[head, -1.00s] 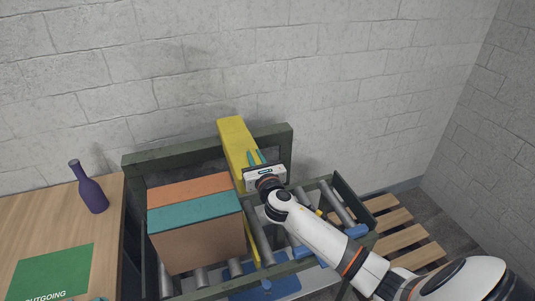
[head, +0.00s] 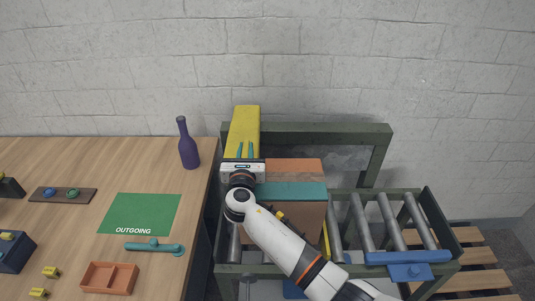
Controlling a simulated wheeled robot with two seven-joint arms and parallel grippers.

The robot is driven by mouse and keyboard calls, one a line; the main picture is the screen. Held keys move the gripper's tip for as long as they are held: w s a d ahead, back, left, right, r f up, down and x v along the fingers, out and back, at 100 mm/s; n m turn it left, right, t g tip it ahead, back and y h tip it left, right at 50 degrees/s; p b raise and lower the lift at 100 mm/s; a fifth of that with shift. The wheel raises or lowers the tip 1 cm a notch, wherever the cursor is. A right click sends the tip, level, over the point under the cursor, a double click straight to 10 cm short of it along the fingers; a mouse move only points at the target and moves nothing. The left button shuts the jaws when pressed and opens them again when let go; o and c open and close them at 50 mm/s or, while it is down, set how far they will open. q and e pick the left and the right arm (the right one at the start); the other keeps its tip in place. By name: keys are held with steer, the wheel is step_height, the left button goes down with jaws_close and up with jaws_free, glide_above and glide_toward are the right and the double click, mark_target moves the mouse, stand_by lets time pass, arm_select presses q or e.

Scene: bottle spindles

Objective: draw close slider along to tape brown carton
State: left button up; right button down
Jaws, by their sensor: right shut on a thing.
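The brown carton (head: 298,223) stands on the roller conveyor, with an orange-brown band at the back of its top and a teal band at the front. The yellow slider (head: 245,122) sits at the left end of the dark green crossbar frame (head: 310,139), left of the carton. My right gripper (head: 245,151) is shut on the slider, its teal fingers against the yellow body. My right arm crosses in front of the carton and hides part of its front. The exact grip point is partly hidden. My left gripper is out of view.
Left is a wooden table with a purple bottle (head: 188,148), a green OUTGOING mat (head: 140,212), a teal handle (head: 155,246) and an orange-brown tray (head: 110,278). Bare rollers (head: 390,222) and a blue bar (head: 408,257) lie right of the carton. A block wall stands behind.

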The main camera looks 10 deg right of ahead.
steer(key=shift+w+a, duration=0.2)
steer(key=shift+a, duration=0.7)
steer(key=c, duration=1.3)
jaws_free()
steer(key=b+v, duration=0.1)
steer(key=v, duration=1.1)
steer(key=shift+d, duration=0.1)
steer(key=shift+f, duration=0.1)
